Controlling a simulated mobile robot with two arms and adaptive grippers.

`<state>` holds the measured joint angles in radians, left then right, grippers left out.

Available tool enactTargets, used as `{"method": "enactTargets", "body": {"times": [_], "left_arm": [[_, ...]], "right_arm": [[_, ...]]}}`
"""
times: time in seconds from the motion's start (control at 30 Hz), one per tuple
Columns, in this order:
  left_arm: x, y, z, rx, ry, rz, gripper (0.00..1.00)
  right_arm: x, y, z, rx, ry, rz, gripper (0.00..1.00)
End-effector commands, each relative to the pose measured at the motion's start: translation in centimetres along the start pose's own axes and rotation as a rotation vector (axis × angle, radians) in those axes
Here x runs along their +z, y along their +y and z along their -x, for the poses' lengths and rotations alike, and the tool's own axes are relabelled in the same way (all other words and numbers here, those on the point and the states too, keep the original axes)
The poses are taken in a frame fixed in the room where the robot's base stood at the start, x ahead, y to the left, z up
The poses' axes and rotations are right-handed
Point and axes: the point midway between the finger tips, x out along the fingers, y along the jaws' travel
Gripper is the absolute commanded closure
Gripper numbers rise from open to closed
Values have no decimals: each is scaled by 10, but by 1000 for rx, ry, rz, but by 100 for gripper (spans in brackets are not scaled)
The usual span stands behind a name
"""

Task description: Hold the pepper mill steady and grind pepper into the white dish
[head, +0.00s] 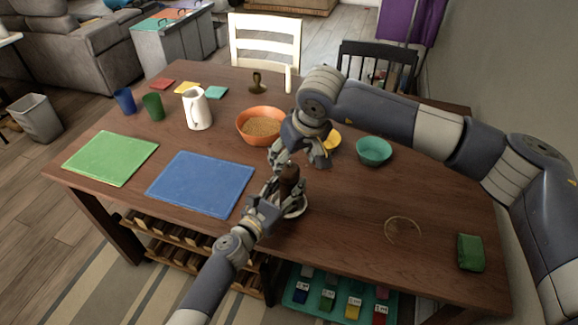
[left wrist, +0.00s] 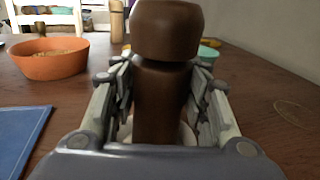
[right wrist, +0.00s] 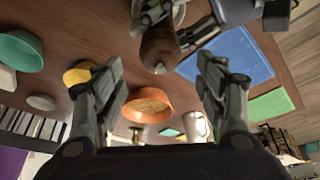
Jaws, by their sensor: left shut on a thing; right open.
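The dark brown pepper mill (head: 289,173) stands upright over the table. Its rounded head and body fill the middle of the left wrist view (left wrist: 165,90). My left gripper (head: 280,190) is shut around its body from the near side. The white dish (head: 298,210) is at the mill's foot, largely hidden by the left gripper; I cannot tell whether the mill touches it. My right gripper (head: 285,155) is open and empty above and just behind the mill. In the right wrist view, the mill's head (right wrist: 159,46) shows beyond the spread fingertips, apart from them.
An orange bowl (head: 250,122) of grain, a yellow bowl (head: 333,141) and a teal bowl (head: 374,151) stand behind the grippers. A white jug (head: 197,110) and blue mat (head: 201,184) are left. A green block (head: 470,252) lies right; the table between is mostly clear.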

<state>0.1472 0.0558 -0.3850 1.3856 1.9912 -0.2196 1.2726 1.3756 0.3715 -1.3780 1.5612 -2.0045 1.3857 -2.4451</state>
Motion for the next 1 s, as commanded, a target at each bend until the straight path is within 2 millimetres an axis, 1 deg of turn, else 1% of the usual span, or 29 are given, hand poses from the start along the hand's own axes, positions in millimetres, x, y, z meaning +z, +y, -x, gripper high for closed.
{"method": "enactTargets", "body": {"times": [0.03, 0.1, 0.2, 0.3, 0.47, 0.73, 0.77, 0.8, 0.87, 0.9, 0.93, 1.0], "left_arm": [[-1, 0, 0, 0, 1, 1, 88], [-1, 0, 0, 0, 1, 1, 88], [-1, 0, 0, 0, 1, 1, 88], [-1, 0, 0, 0, 1, 1, 88], [-1, 0, 0, 0, 1, 1, 88], [-1, 0, 0, 0, 1, 1, 88], [-1, 0, 0, 0, 1, 1, 88], [-1, 0, 0, 0, 1, 1, 88], [-1, 0, 0, 0, 1, 1, 88], [-1, 0, 0, 0, 1, 1, 88], [-1, 0, 0, 0, 1, 1, 88], [-1, 0, 0, 0, 1, 1, 88]], "right_arm": [[1, -1, -12, -2, -2, -1, 35], [1, -1, -25, -2, -2, -1, 35], [0, -1, -40, -1, -2, -2, 35], [0, 0, -52, -1, 0, -1, 35], [0, 0, -60, -1, 0, -1, 35], [0, 0, -61, -1, 1, -1, 35], [0, 0, -61, -1, 1, -1, 41], [0, 0, -61, -1, 1, -1, 51], [0, 0, -61, 0, 1, -1, 64], [0, 0, -61, 0, 1, -1, 73], [0, 0, -61, 0, 1, -1, 79], [0, 0, -61, 0, 1, -1, 79]]}}
